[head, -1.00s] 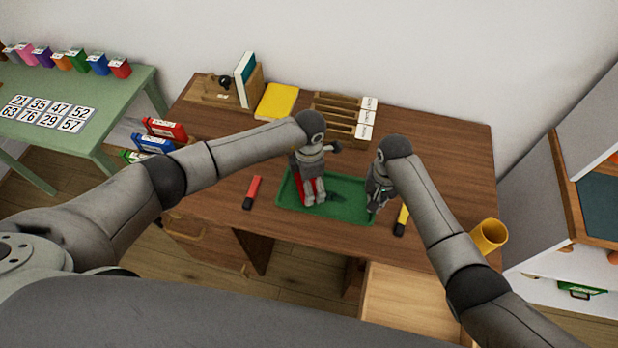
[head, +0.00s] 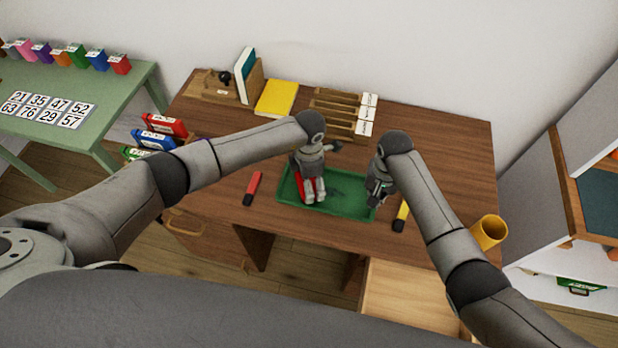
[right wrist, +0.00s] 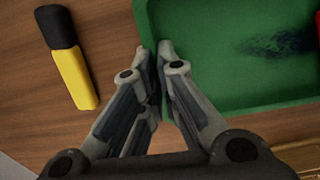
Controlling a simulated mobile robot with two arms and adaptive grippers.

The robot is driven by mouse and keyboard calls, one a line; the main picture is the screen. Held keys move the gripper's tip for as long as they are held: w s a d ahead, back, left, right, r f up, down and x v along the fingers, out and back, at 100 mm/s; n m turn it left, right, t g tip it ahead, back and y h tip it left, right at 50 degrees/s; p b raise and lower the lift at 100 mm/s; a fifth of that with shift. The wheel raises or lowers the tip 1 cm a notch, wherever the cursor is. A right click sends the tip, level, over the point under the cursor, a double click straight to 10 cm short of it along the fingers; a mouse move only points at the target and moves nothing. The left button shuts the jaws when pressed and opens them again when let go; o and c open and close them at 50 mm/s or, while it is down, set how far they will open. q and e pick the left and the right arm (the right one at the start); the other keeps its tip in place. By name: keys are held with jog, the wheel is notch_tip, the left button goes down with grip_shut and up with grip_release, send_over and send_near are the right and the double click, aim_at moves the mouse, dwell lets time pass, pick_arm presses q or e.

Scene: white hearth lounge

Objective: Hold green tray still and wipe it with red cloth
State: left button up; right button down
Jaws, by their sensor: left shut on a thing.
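The green tray (head: 345,211) lies flat on the brown desk. A dark smudge (right wrist: 275,42) marks its floor; it also shows in the head view (head: 338,192). My left gripper (head: 314,198) points down inside the tray's left half, shut on the red cloth (head: 302,190). The gripper hides much of the cloth, and a red edge of it shows in the right wrist view (right wrist: 317,38). My right gripper (right wrist: 153,50) is at the tray's right side wall, shut with one fingertip on each side of the rim. It also shows in the head view (head: 376,201).
A red marker (head: 253,187) lies left of the tray and a yellow marker (head: 401,217) right of it. A yellow cup (head: 488,233) stands at the desk's right front corner. A wooden rack (head: 340,115) and a yellow book (head: 277,99) are behind.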

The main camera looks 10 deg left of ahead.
aim_at(339, 194)
pick_arm(q)
jog(key=shift+f, duration=0.3)
jog(key=shift+d, duration=0.15)
jog(key=shift+d+r, duration=0.1)
jog(key=shift+d, duration=4.05)
jog(key=shift+a, duration=2.35)
jog(key=shift+a+f, duration=0.15)
jog(key=shift+a, duration=0.85)
jog(key=shift+a+f, duration=0.1)
jog(key=shift+a, duration=0.9)
